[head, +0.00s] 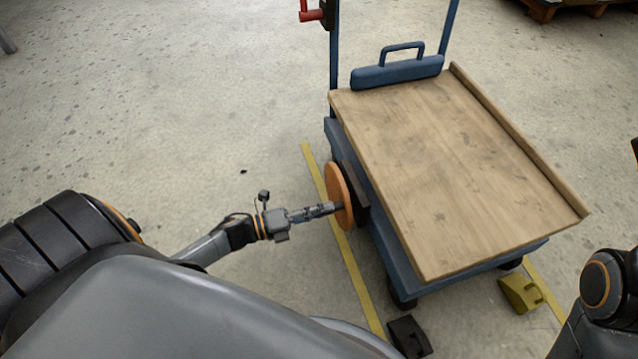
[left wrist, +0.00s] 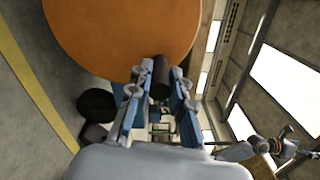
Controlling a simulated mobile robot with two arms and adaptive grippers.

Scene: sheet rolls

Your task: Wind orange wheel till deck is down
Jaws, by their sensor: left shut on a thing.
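The orange wheel (head: 338,195) stands upright on the left side of the cart, mounted on a dark block. In the left wrist view its orange face (left wrist: 125,35) fills the upper part, with a dark cylindrical handle (left wrist: 161,76) sticking out. My left gripper (head: 331,208) reaches the wheel from the left; in the left wrist view its two blue-grey fingers (left wrist: 158,95) are shut on the handle, one on each side. The wooden deck (head: 455,165) sits on top of the blue cart frame (head: 400,262). How high it stands above the frame is hard to tell. My right gripper is out of view.
A blue bar with a handle (head: 398,72) stands at the deck's far end, beside blue posts with a red lever (head: 312,14). Yellow floor lines run along the cart. A black chock (head: 409,338) and a yellow chock (head: 521,292) lie near the wheels.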

